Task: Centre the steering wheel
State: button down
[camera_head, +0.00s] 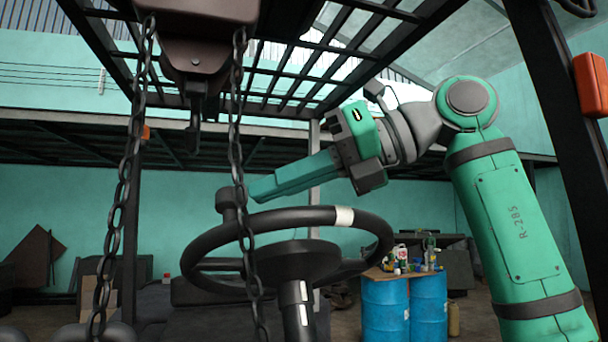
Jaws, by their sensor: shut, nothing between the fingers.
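The black steering wheel (378,240) stands in the middle of the view, seen from low down. A white band (344,216) marks its rim at the far side, right of the hub. A dark spinner knob (226,200) stands up from the rim at the upper left. The steering column (291,322) below the hub carries a white stripe. My gripper (258,190) reaches in from the right above the rim, its long green fingers shut and empty. Their tips appear just right of the knob; I cannot tell whether they touch it.
Two chains (122,205) hang in front, and the right one crosses the wheel and partly hides the knob. A hoist block with a hook (195,60) hangs above. An overhead guard grid and dark posts frame the space. Blue drums (385,312) with bottles stand behind, right of the wheel.

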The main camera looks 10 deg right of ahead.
jog(key=shift+w+a+f, duration=0.15)
jog(key=shift+a+f, duration=0.05)
jog(key=shift+a, duration=0.3)
jog(key=shift+x, duration=1.35)
jog(key=shift+a+r, duration=0.1)
jog(key=shift+r, duration=0.05)
jog(key=shift+s+d+r, duration=0.25)
jog(key=shift+d+r, duration=0.05)
jog(key=shift+d, duration=0.15)
send_near(241, 196)
jog(key=s+d+r, duration=0.3)
jog(key=shift+s+d+f, duration=0.15)
jog(key=shift+d+f, duration=0.1)
jog(key=shift+f, duration=0.05)
